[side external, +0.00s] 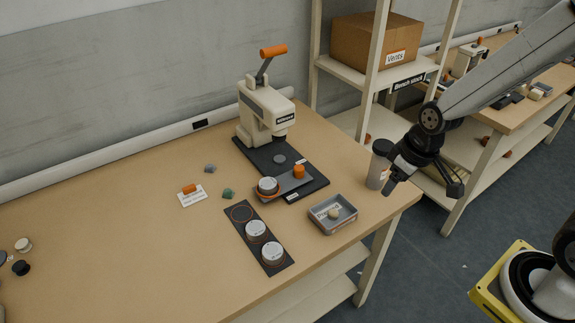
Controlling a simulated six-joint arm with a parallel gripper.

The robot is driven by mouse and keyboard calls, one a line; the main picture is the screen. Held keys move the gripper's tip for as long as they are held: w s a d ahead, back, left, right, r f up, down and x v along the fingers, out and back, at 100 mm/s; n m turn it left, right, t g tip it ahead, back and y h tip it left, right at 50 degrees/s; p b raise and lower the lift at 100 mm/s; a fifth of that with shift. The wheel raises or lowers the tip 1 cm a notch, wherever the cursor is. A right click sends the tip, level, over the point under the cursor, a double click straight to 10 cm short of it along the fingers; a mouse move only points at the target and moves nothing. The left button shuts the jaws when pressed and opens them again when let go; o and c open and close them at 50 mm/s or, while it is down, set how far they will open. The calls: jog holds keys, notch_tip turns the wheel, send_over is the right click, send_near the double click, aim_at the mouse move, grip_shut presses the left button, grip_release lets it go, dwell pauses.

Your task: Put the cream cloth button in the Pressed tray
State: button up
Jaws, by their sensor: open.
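The Pressed tray (351,224) is a small grey tray near the table's right front edge, with a white label inside. A small round cream piece, which looks like the cream cloth button (335,214), lies inside it by the label. My gripper (422,192) is open and empty, above and to the right of the tray, out past the table's right edge. It is well apart from the tray and the cream piece. Another cream round piece (23,244) lies at the table's far left; its details are too small to tell.
A cream hand press (263,108) with an orange-handled lever stands behind the tray on a dark base. A grey cylinder (376,172) stands close to my gripper. A dark strip (240,214) holds white-topped round pieces. The table's left middle is clear.

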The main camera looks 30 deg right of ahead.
jog(key=s+m, duration=0.1)
jog(key=s+r+m, duration=0.1)
jog(key=shift+s+d, duration=0.2)
jog(key=shift+s, duration=0.15)
